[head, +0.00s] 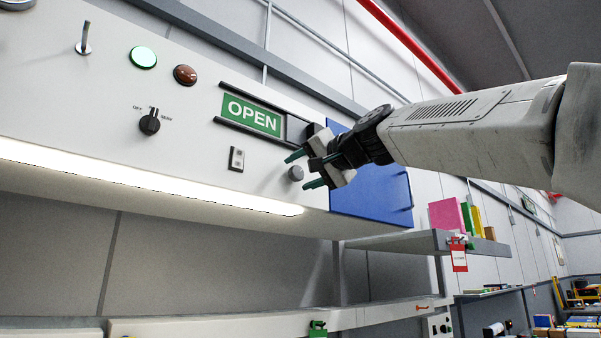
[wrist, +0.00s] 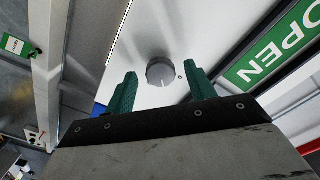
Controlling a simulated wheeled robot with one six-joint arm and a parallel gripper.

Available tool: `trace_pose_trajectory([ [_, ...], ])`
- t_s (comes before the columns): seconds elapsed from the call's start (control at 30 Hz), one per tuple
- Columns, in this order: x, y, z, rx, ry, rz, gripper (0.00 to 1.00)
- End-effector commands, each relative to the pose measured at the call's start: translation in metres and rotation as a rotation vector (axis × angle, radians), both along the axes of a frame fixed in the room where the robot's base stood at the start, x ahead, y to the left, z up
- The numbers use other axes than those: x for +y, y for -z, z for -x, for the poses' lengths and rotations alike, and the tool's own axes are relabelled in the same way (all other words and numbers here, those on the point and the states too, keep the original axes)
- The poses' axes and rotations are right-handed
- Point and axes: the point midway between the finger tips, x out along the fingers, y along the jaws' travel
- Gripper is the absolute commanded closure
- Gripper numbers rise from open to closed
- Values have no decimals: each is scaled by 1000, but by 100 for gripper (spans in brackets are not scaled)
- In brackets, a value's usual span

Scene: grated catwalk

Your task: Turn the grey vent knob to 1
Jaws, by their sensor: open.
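The grey vent knob (head: 296,173) is a small round knob on the white panel, below the green OPEN sign. In the wrist view the knob (wrist: 160,71) shows nearly face-on, with a short white line near its lower edge. A small dark mark sits on the panel just right of it; I cannot read it. My gripper (head: 303,170) is open in front of the panel. In the wrist view its green fingers (wrist: 162,86) stand left and right of the knob, with visible gaps and nothing held. Whether the fingertips reach the knob's depth is unclear.
The OPEN sign (head: 252,115) sits in a black frame up and left of the knob. A blue panel (head: 372,190) is right.

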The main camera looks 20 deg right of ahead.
Motion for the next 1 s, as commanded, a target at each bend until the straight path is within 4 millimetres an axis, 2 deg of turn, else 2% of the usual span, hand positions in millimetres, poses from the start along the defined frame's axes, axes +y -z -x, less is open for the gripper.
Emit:
trace_pose_trajectory([
  [0.2,-13,-1,38,-2,4,0,45],
  [0.4,-20,0,60,0,1,-1,45],
  [0.53,-21,0,65,0,0,1,45],
  [1.0,-21,0,65,0,0,0,45],
])
